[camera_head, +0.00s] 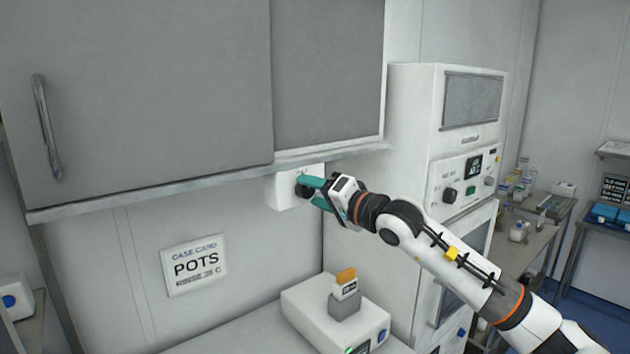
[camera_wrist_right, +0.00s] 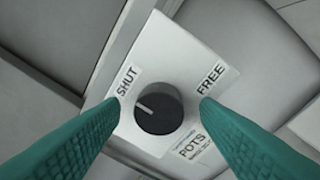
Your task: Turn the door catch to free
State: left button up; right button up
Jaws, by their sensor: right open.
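The door catch is a round black knob (camera_wrist_right: 158,110) on a white plate (camera_wrist_right: 190,65). The plate reads SHUT at upper left and FREE at upper right. The knob's pale pointer mark lies on its left side, nearer the SHUT label. In the head view the catch's white box (camera_head: 284,192) sits under the wall cabinet, and the knob is partly hidden by my gripper. My right gripper (camera_head: 309,190) is open with its teal fingers at the knob. In the right wrist view its fingertips (camera_wrist_right: 159,102) stand on either side of the knob, with gaps visible. My left gripper is not in view.
A tall white equipment unit (camera_head: 405,130) stands close on the right. A white device (camera_head: 335,315) sits on the counter below. A POTS sign (camera_head: 195,264) is on the wall.

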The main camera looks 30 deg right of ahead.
jog(key=shift+w, duration=0.15)
jog(key=c, duration=1)
jog(key=shift+f+b, duration=0.15)
jog(key=shift+b, duration=0.45)
jog(key=m+b, duration=0.6)
jog(key=b, duration=0.1)
jog(key=m+t+b, duration=0.1)
jog(key=m+b, duration=0.1)
jog(key=b, duration=0.2)
jog(key=shift+a+f+m, duration=0.1)
jog(key=shift+f+m, duration=0.15)
jog(key=shift+m, duration=0.15)
jog(key=m+b, duration=0.3)
jog(key=m, duration=0.1)
jog(key=shift+a+m+h+b, duration=0.1)
jog(key=shift+m+h+b, duration=0.2)
jog(key=shift+m+h, duration=0.1)
jog(key=shift+r+m+t+h+b, duration=0.1)
jog(key=shift+m+t+h+b, duration=0.35)
jog(key=shift+m+b, duration=1.65)
jog(key=shift+m+p, duration=0.7)
jog(key=shift+m, duration=0.2)
jog(key=shift+a, duration=0.1)
